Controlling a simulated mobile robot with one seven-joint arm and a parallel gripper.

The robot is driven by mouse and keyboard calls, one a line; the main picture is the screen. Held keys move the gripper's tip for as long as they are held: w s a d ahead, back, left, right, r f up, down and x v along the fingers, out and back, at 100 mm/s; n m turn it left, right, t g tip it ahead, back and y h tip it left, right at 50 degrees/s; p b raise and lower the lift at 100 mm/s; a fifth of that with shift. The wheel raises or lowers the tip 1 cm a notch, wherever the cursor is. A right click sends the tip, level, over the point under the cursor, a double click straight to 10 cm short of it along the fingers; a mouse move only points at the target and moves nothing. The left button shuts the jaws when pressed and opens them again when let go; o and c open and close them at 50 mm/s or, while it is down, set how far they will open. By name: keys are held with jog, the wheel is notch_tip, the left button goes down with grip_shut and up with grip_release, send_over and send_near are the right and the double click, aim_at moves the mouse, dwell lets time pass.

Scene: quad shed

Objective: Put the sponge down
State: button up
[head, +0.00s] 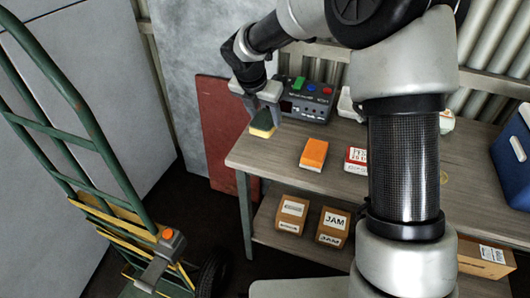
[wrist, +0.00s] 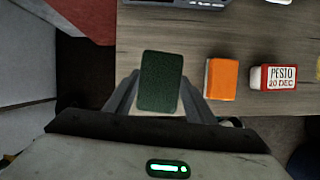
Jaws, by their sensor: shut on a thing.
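The sponge (head: 264,121) has a dark green scouring side and a yellow body. In the head view it is at the left end of the wooden table (head: 261,159), held by my gripper (head: 262,92). In the wrist view the sponge's green face (wrist: 161,81) fills the space between the two fingers of my gripper (wrist: 160,98), which is shut on it. The sponge shows near the table's left edge. I cannot tell whether its underside touches the tabletop.
An orange block (head: 314,153) and a red-and-white pesto box (head: 356,160) stand on the table. A dark control box with coloured buttons (head: 308,101) is behind. A blue cooler (head: 514,158) is at right. Cartons (head: 333,226) sit on the lower shelf. A green hand truck (head: 92,147) stands left.

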jog(key=shift+w+a+r, duration=0.15)
jog(key=shift+w+r, duration=0.1)
jog(key=shift+w, duration=0.1)
notch_tip(320, 180, down, 10)
jog(key=shift+r+b, duration=0.15)
jog(key=shift+b, duration=1.1)
jog(key=o, duration=0.9)
jog(key=shift+f+b, duration=0.25)
jog(key=shift+b, duration=0.2)
jog(key=p+v, duration=0.2)
jog(key=v, duration=0.6)
jog(key=p+v, duration=0.3)
jog(key=v, duration=0.6)
jog(key=shift+s+a+r+p, duration=0.15)
jog(key=shift+s+r+p, duration=0.05)
jog(key=shift+s+p, duration=0.15)
